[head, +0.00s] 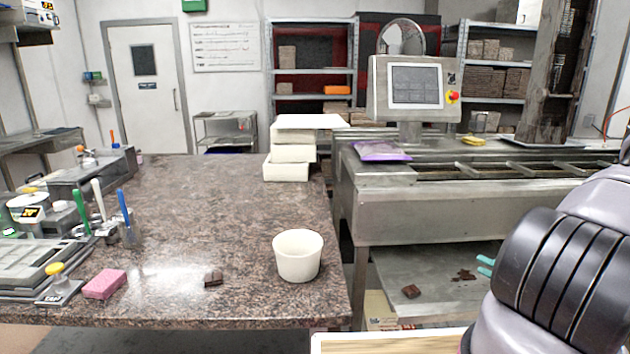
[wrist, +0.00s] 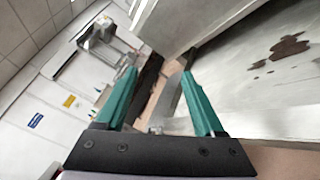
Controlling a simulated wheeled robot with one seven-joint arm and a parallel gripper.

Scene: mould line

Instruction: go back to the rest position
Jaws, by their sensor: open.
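My gripper (wrist: 160,103) shows in the wrist view with its two green fingers apart and nothing between them. In the head view, the teal fingertips (head: 485,266) show at the left edge of my arm, in front of the steel lower shelf under the machine. The arm hides the rest of the gripper there. In the wrist view, the pale lower shelf with dark brown stains (wrist: 288,47) lies to the right of the fingers.
A granite counter (head: 190,250) fills the left, carrying a white tub (head: 298,256), a chocolate piece (head: 213,278) and a pink sponge (head: 104,284). The steel machine (head: 400,200) stands right of it. Another chocolate piece (head: 411,291) lies on the lower shelf (head: 440,270).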

